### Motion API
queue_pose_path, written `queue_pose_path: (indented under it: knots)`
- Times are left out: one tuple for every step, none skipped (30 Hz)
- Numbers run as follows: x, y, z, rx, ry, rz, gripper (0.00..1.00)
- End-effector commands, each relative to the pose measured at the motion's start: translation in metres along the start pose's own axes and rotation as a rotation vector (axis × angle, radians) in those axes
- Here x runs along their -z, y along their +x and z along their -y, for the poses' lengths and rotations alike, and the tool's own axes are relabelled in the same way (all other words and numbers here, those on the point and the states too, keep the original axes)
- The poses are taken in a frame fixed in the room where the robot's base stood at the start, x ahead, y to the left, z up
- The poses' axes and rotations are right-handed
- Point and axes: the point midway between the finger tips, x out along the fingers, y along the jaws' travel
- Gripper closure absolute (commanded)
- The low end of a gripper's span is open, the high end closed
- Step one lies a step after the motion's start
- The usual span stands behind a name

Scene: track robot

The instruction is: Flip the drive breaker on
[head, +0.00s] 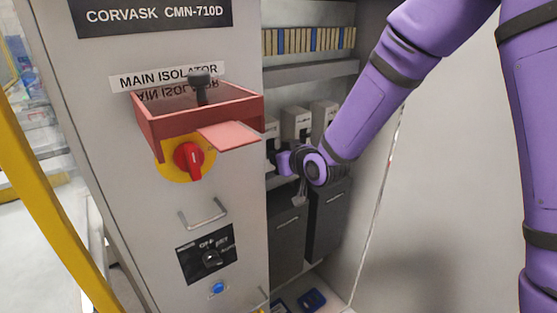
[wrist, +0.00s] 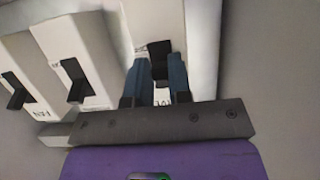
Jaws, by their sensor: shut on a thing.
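A row of white breakers stands inside the open cabinet bay. In the wrist view, which shows labels upside down, the breaker at the right (wrist: 154,20) has a black lever (wrist: 159,50). A label below it is mostly covered by my fingers, so I cannot read it fully. My gripper (wrist: 160,68) is shut on that lever with its two blue fingers on either side. Two neighbouring breakers, one marked FAN (wrist: 22,85) and a middle one (wrist: 75,60), have free black levers.
A red-framed cover (head: 165,125) juts out over the red main isolator knob (head: 188,158), left of my arm. Dark boxes (head: 325,220) stand below the breakers. A terminal strip (head: 308,40) runs above. A pale wall or door (head: 440,190) stands at right.

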Motion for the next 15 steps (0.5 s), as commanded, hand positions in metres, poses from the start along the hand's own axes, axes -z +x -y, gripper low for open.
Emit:
queue_pose_path:
  knots:
    - [0.004, -0.001, 0.0, -0.001, -0.002, 0.039, 1.0]
    - [0.005, -0.002, 0.0, -0.001, -0.002, 0.065, 1.0]
    - [0.007, -0.003, 0.0, -0.001, -0.002, 0.1, 1.0]
    - [0.008, -0.003, 0.0, -0.001, -0.001, 0.127, 1.0]
    - [0.01, -0.003, 0.0, -0.001, -0.001, 0.151, 1.0]
    - [0.011, -0.004, 0.0, -0.001, -0.001, 0.186, 1.0]
    - [0.012, -0.004, 0.0, 0.0, -0.001, 0.212, 1.0]
    - [0.014, -0.004, 0.0, 0.0, -0.001, 0.238, 1.0]
    - [0.016, -0.004, 0.0, 0.0, -0.001, 0.27, 1.0]
    - [0.017, -0.004, 0.0, 0.0, -0.001, 0.295, 1.0]
    - [0.018, -0.004, 0.0, 0.0, -0.001, 0.32, 1.0]
    - [0.019, -0.004, 0.0, 0.0, -0.001, 0.35, 1.0]
    - [0.02, -0.004, 0.0, 0.0, -0.001, 0.373, 1.0]
    - [0.021, -0.004, 0.0, 0.001, -0.001, 0.395, 1.0]
    - [0.023, -0.004, 0.001, 0.001, -0.001, 0.423, 1.0]
